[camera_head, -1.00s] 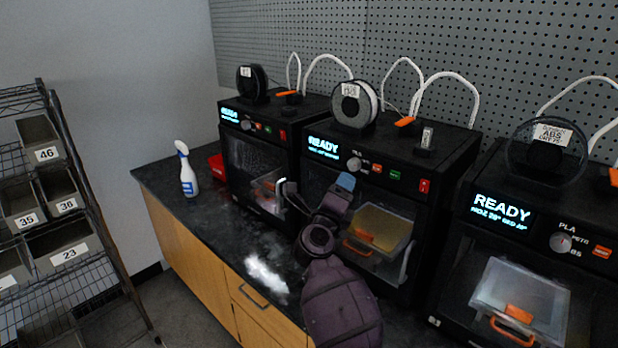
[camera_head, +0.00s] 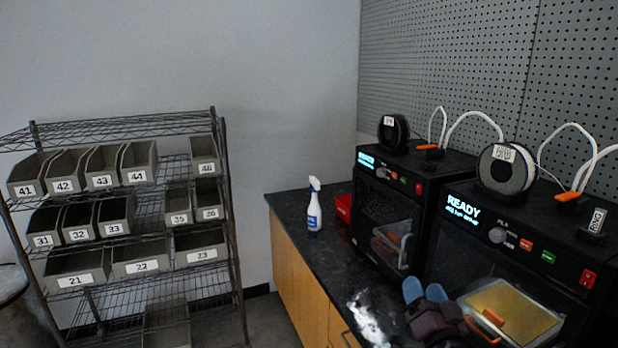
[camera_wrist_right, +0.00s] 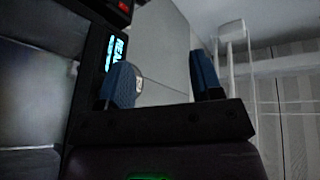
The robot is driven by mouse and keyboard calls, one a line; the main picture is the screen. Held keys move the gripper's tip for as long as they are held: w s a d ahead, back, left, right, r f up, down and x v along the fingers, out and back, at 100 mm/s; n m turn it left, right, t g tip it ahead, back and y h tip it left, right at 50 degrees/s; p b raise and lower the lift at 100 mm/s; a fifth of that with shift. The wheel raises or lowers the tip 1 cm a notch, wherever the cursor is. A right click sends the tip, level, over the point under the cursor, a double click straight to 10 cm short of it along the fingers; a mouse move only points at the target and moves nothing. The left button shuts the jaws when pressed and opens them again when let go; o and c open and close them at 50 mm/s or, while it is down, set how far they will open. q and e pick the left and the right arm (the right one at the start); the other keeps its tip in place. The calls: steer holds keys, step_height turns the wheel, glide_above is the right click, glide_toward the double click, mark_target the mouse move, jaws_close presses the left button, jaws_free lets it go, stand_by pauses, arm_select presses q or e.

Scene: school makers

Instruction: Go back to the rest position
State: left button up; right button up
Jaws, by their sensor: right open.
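My right gripper (camera_head: 424,290) shows at the bottom of the head view, with two blue fingertips apart and nothing between them. It is over the black counter, in front of the 3D printers. In the right wrist view the same gripper (camera_wrist_right: 160,82) has its blue fingers spread and empty. A printer's lit display (camera_wrist_right: 117,50) shows close beside the left finger there. My left gripper is not in view.
A black counter (camera_head: 300,206) carries a spray bottle (camera_head: 314,205), a red bin (camera_head: 344,207) and black printers (camera_head: 455,235). A printer's tray with a yellow plate (camera_head: 512,312) is right of my gripper. A wire shelf (camera_head: 229,200) with numbered bins stands left. Floor shows between shelf and counter.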

steer(key=s+d+f+n+g, duration=0.1)
steer(key=s+f+n+g, duration=0.1)
steer(key=s+f, duration=0.7)
steer(key=s+d+f+n+g+h+b, duration=0.1)
steer(key=s+f+g, duration=0.3)
steer(key=s+f, duration=0.5)
steer(key=s+d+f+n+g, duration=0.3)
steer(key=s+f, duration=0.6)
steer(key=shift+f+g+h, duration=0.3)
steer(key=shift+f, duration=0.05)
